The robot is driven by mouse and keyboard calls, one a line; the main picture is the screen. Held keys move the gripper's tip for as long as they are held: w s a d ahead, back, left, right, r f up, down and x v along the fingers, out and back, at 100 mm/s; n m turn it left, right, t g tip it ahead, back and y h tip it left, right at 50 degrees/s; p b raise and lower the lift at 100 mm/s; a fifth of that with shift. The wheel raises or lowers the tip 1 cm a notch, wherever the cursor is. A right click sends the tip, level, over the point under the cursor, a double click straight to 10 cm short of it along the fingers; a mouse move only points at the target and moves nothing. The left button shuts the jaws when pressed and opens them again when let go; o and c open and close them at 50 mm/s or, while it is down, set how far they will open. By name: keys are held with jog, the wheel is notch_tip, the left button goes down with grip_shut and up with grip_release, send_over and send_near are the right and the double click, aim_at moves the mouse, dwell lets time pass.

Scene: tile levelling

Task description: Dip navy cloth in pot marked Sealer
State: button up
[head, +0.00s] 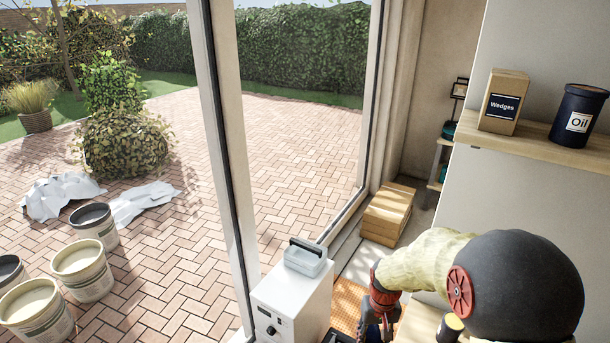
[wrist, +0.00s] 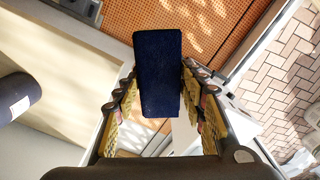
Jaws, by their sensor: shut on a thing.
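In the wrist view my gripper (wrist: 159,85) is shut on the navy cloth (wrist: 159,50), a thick dark blue block between its two yellow-padded fingers. In the head view my gripper (head: 376,322) is at the bottom, right of the white cabinet, and the cloth cannot be made out there. A dark pot (wrist: 14,97) with a pale label lies at the left edge of the wrist view; its lettering is unreadable. A dark-topped pot (head: 450,325) shows partly at the bottom of the head view. I see no readable Sealer label.
A white cabinet (head: 292,303) bears a clear tub (head: 306,262) with a dark handle. Wooden boxes (head: 387,213) stand behind. The orange floor matting (wrist: 215,20) lies below the cloth. A shelf (head: 540,148) holds a Wedges box (head: 503,103) and an Oil pot (head: 578,116). Several buckets stand outside.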

jog(key=s+r+p, duration=0.2)
jog(key=s+p, duration=0.1)
jog(key=s, duration=0.8)
jog(key=shift+s+r, duration=0.2)
jog(key=shift+s, duration=0.1)
